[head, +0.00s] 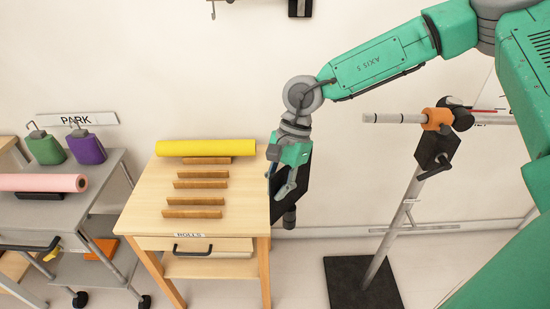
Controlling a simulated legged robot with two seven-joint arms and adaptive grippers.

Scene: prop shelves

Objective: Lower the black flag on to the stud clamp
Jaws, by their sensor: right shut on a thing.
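My right gripper (289,178) is shut on the black flag (304,179), a dark panel that hangs in front of the wall just right of the wooden table. The gripper covers part of the panel's left side. A short dark cylinder shows at the flag's lower end. To the right stands a grey post with an orange clamp (436,120) at its top, a grey horizontal rod through it, and a black block with a handle (436,148) below. I take this clamp head for the stud clamp. The flag is well apart from it, to its left. My left gripper is out of view.
The wooden table (140,222) carries a yellow roll (205,147) and several brown slats. A grey cart (100,187) at left holds a pink roll (42,183) and green and purple containers. The post's black base (345,285) stands on the floor.

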